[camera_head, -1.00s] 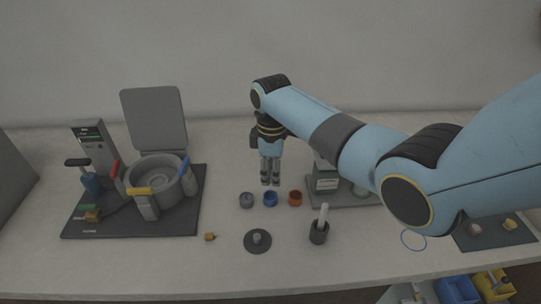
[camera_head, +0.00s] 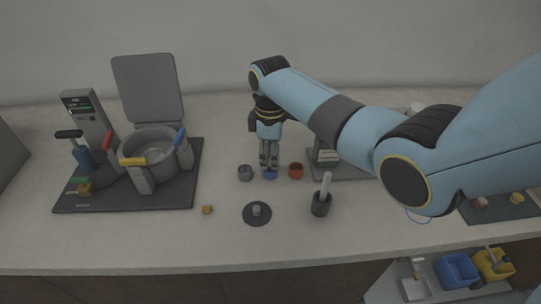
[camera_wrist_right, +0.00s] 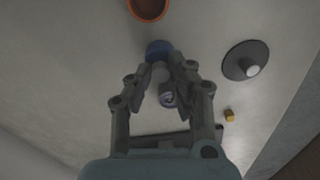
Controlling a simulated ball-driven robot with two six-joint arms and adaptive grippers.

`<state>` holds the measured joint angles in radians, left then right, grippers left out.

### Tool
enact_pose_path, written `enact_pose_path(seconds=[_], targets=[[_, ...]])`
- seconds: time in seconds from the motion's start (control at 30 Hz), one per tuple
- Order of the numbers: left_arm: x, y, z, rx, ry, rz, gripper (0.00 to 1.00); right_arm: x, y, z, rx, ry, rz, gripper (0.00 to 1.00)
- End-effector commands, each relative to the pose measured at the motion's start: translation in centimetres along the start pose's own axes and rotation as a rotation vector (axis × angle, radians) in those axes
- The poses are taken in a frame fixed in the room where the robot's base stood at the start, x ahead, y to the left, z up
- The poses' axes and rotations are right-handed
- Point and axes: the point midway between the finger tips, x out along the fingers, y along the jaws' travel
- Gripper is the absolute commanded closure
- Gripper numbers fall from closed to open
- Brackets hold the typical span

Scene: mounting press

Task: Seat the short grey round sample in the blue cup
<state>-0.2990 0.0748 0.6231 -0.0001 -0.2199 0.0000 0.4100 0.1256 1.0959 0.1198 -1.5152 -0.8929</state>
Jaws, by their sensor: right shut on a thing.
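The blue cup (camera_head: 270,175) stands between the grey cup (camera_head: 245,173) and the orange cup (camera_head: 295,170) in the head view. My right gripper (camera_head: 269,166) points down directly over the blue cup, its fingertips overlapping the cup's top. In the wrist view the right gripper (camera_wrist_right: 164,70) is shut on a small grey piece (camera_wrist_right: 159,72), apparently the short grey round sample, mostly hidden by the fingers. The blue cup (camera_wrist_right: 158,48) shows just beyond the fingertips. I cannot tell whether the sample is inside the cup or just above it. My left gripper is out of view.
A dark round disc (camera_head: 264,219) with a grey stub and a dark holder (camera_head: 320,208) with a pale rod stand in front. A small yellow block (camera_head: 207,210) lies left of the disc. The mounting press (camera_head: 148,152) stands at left with its lid up.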

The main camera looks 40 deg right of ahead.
Motion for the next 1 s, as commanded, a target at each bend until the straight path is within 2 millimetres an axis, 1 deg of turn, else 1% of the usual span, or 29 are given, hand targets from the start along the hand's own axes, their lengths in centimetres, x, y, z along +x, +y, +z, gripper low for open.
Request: enact_pose_path(seconds=[0.2, 0.6, 1.0], targets=[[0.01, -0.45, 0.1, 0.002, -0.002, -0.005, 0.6, 0.0, -0.01, -0.02, 0.0, 0.0, 0.0, 1.0], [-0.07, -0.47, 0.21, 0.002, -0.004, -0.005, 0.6, 0.59, -0.01, 0.01, 0.0, 0.0, 0.0, 1.0], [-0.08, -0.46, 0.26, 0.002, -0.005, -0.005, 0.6, 0.62, -0.01, 0.01, 0.0, 0.0, 0.0, 1.0]])
